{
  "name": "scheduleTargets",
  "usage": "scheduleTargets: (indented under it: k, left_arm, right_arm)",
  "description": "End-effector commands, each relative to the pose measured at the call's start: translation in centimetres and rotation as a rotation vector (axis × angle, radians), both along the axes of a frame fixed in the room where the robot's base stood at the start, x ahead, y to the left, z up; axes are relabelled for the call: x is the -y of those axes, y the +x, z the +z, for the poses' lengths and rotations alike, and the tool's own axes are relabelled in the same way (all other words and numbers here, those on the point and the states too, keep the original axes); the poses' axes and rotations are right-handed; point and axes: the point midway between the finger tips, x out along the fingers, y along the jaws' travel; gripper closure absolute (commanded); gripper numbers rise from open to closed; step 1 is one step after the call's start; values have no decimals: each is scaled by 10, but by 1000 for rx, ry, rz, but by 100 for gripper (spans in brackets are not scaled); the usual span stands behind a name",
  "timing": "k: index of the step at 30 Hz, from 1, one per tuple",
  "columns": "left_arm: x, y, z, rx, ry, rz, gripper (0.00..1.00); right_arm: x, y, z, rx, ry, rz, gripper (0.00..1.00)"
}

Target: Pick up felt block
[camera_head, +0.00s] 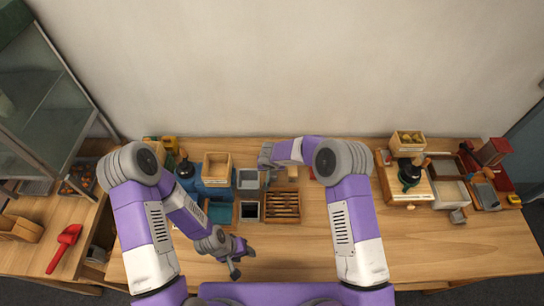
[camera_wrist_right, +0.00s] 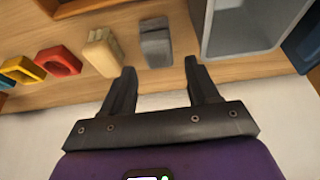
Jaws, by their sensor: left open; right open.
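A small grey block (camera_wrist_right: 155,42), which looks to be the felt block, stands on the wooden table in the right wrist view. My right gripper (camera_wrist_right: 160,67) is open, with one finger toward each side of the block and the tips just short of it. The jaws are empty. In the head view the right gripper (camera_head: 265,160) is at the back of the table, and its hand and arm hide much of the block there. My left gripper (camera_head: 243,262) is open and empty near the table's front edge.
A beige block (camera_wrist_right: 103,52) stands beside the grey one, with red and yellow rings (camera_wrist_right: 60,60) further along. A grey bin (camera_wrist_right: 243,28) is close on the other side. A slotted wooden tray (camera_head: 282,190) lies in front. The table's right-middle part is clear.

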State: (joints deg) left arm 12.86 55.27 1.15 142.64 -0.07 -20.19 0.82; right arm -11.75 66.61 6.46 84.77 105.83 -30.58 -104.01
Motion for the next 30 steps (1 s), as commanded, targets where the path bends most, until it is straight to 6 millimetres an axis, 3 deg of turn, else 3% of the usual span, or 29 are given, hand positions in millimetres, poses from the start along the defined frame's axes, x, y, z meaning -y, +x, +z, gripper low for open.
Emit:
scheduleTargets:
  k: [5, 21, 30]
  left_arm:
    - [0, -1, 0, -2, 0, 0, 51]
    - [0, -1, 5, -1, 0, 1, 51]
    - [0, -1, 5, -1, 0, 0, 51]
  right_arm:
    - [0, 2, -8, -1, 0, 1, 40]
    - [3, 26, -66, 0, -1, 0, 40]
    - [3, 28, -70, 1, 1, 1, 40]
